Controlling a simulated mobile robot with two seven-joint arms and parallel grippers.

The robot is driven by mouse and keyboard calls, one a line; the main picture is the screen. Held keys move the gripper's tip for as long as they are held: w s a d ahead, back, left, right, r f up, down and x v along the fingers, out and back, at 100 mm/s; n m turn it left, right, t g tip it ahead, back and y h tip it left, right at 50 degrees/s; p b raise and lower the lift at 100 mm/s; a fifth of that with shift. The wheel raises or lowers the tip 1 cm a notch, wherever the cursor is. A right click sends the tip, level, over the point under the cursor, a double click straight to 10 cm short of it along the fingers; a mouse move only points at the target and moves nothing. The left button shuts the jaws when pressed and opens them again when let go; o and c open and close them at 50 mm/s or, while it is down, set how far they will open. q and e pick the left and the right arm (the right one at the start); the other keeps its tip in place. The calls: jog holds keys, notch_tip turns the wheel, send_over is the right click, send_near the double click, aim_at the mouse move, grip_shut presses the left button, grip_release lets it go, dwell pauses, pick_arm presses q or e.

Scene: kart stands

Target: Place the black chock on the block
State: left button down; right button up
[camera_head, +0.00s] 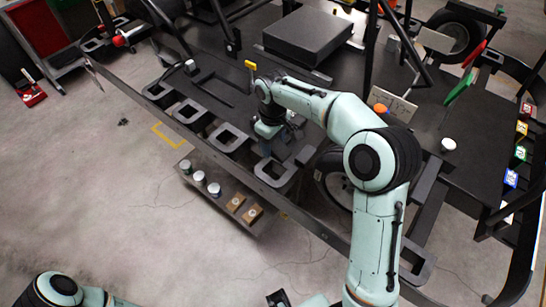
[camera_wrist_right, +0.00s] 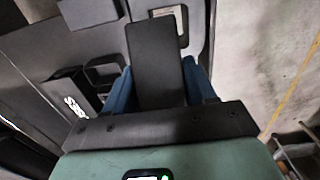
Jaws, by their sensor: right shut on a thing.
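My right gripper (camera_head: 272,136) hangs over the dark kart deck (camera_head: 205,72), near its slotted front edge. In the right wrist view, the blue fingers of this gripper (camera_wrist_right: 160,88) are shut on a dark, flat-faced piece, the black chock (camera_wrist_right: 156,55). The chock sticks out past the fingertips; its lower end is hidden by the gripper body. In the head view, the arm and gripper partly hide the chock. A large dark block (camera_head: 306,34) lies on the deck further back, apart from the gripper.
Several square openings line the deck's front edge, one of them an opening frame (camera_head: 228,138). A low shelf (camera_head: 225,212) holds white-topped cans and wooden blocks. A yellow upright piece (camera_head: 250,65), an orange knob (camera_head: 380,108) and dark frame tubes stand around the deck.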

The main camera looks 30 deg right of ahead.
aim_at(273, 162)
pick_arm(q)
jog(key=shift+s+f+b, duration=0.25)
jog(key=shift+f+b, duration=0.05)
jog(key=shift+f, duration=0.1)
pick_arm(e)
jog(key=shift+f, duration=3.1)
jog(key=shift+f, duration=0.1)
jog(key=shift+f, duration=0.15)
jog(key=o, duration=1.1)
pick_arm(q)
jog(key=shift+f, duration=0.1)
jog(key=shift+w+r+p, duration=0.35)
jog(key=shift+r+p, duration=0.05)
jog(key=shift+r, duration=0.15)
jog(key=shift+w+r+p, duration=0.3)
jog(key=shift+r+p, duration=0.1)
jog(key=shift+r, duration=0.15)
pick_arm(e)
notch_tip(273, 162, up, 13)
jog(key=shift+f, duration=0.2)
pick_arm(q)
jog(key=shift+s, duration=0.1)
pick_arm(e)
jog(key=shift+f, duration=0.1)
